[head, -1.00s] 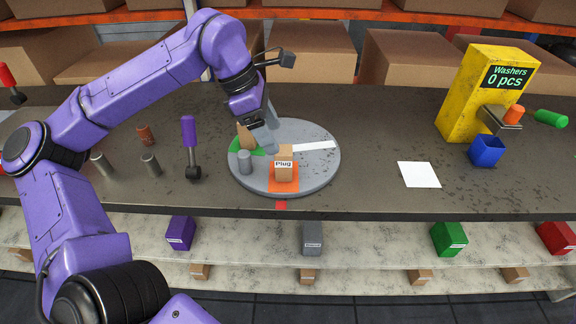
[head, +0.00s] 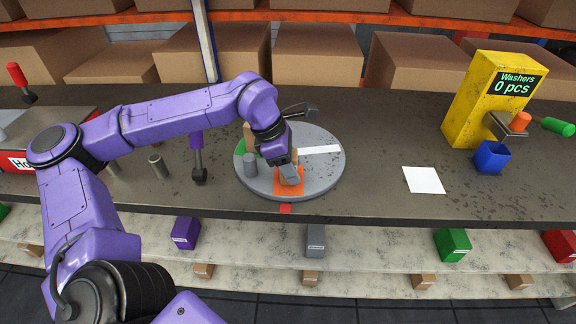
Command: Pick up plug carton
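The plug carton (head: 295,156) is a small light-brown box on the orange patch (head: 289,188) of the grey round turntable (head: 325,172). My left gripper (head: 289,174) is down at the carton and hides most of it, including its label. Only a brown edge of the carton shows beside the gripper. The fingers are too small and covered to tell whether they are open or closed around the carton. My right gripper is not in view.
On the turntable, a grey cylinder (head: 250,165) and a brown piece (head: 248,130) by a green patch stand close left of my gripper. A purple-handled tool (head: 198,160) stands further left.

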